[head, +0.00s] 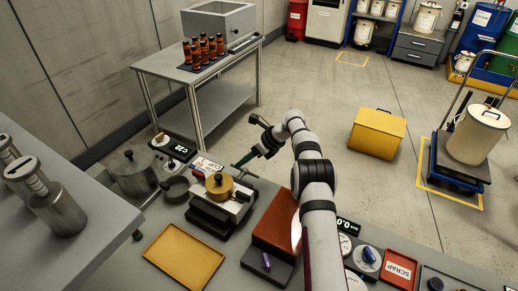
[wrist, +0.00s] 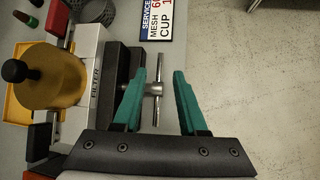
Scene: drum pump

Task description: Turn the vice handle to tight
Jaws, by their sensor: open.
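The vice handle (wrist: 158,90) is a metal T-bar on a short screw at the side of the vice. In the wrist view its bar stands lengthwise between my gripper's two teal fingers (wrist: 159,78), with a gap on each side. My gripper is open. The vice (head: 222,216) has a dark body with pale jaws and red parts at its corners. A brass filter body (wrist: 50,77) with a black knob sits at the vice. In the head view my gripper (head: 243,162) is at the vice's far right side, and the handle is hard to make out.
A sign plate (wrist: 161,16) lies beyond the handle. A yellow tray (head: 183,256), a steel pot (head: 132,172) and a dark pan (head: 175,189) are around the vice. A rust-coloured block (head: 277,222) stands to its right. Open floor lies past the bench edge.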

